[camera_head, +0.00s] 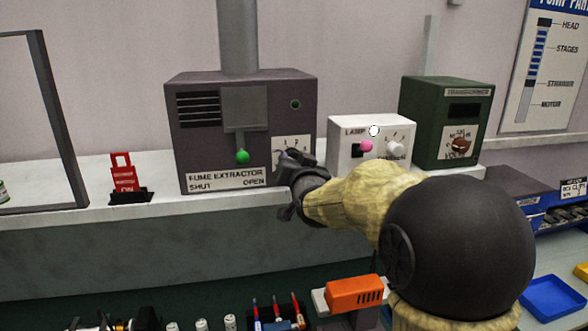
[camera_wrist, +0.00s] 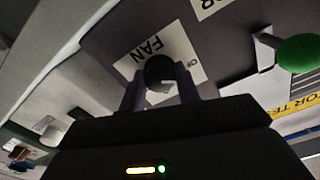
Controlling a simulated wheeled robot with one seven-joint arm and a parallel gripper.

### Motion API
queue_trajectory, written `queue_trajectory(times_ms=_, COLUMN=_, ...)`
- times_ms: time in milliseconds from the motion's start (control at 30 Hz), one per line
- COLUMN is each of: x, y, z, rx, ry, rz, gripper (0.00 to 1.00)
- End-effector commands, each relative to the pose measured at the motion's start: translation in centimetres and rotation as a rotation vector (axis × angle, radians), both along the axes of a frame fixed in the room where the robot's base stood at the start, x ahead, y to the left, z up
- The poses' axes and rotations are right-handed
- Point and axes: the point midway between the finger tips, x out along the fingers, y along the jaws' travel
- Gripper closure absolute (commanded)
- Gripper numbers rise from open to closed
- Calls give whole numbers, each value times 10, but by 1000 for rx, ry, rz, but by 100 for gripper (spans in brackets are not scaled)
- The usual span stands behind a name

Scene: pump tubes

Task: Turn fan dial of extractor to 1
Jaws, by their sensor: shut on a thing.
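The fume extractor (camera_head: 205,135) is a dark grey box on the ledge, with vents, a grey panel and a "SHUT / OPEN" label. Its fan dial (camera_wrist: 160,70) is a dark round knob on a white "FAN" plate (camera_wrist: 138,55). The plate (camera_head: 288,142) also shows in the head view, partly hidden by my gripper (camera_head: 290,162). In the wrist view my gripper (camera_wrist: 160,88) has a finger on each side of the dial and is shut on it. A light mark shows on the knob. The numbers around it are too unclear to read there.
A green-knobbed lever (camera_head: 242,157) is on the extractor, left of the dial; the knob (camera_wrist: 298,53) is also close in the wrist view. A white lamp box (camera_head: 340,152) and a green transformer (camera_head: 418,120) stand to the right. A red switch (camera_head: 122,172) is at left.

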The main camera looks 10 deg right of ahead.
Motion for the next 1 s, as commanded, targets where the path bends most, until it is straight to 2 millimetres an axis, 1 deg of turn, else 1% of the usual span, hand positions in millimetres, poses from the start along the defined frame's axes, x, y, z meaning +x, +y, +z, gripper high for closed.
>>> queue_trajectory(times_ms=67, x=0, y=0, z=-5, rx=53, ry=-5, rz=-1, gripper=91)
queue_trajectory(times_ms=600, x=0, y=0, z=-4, rx=490, ry=-5, rz=0, gripper=91)
queue_trajectory(times_ms=800, x=0, y=0, z=-2, rx=588, ry=-3, rz=-1, gripper=91)
queue_trajectory(times_ms=1000, x=0, y=0, z=0, rx=629, ry=-2, rz=0, gripper=91)
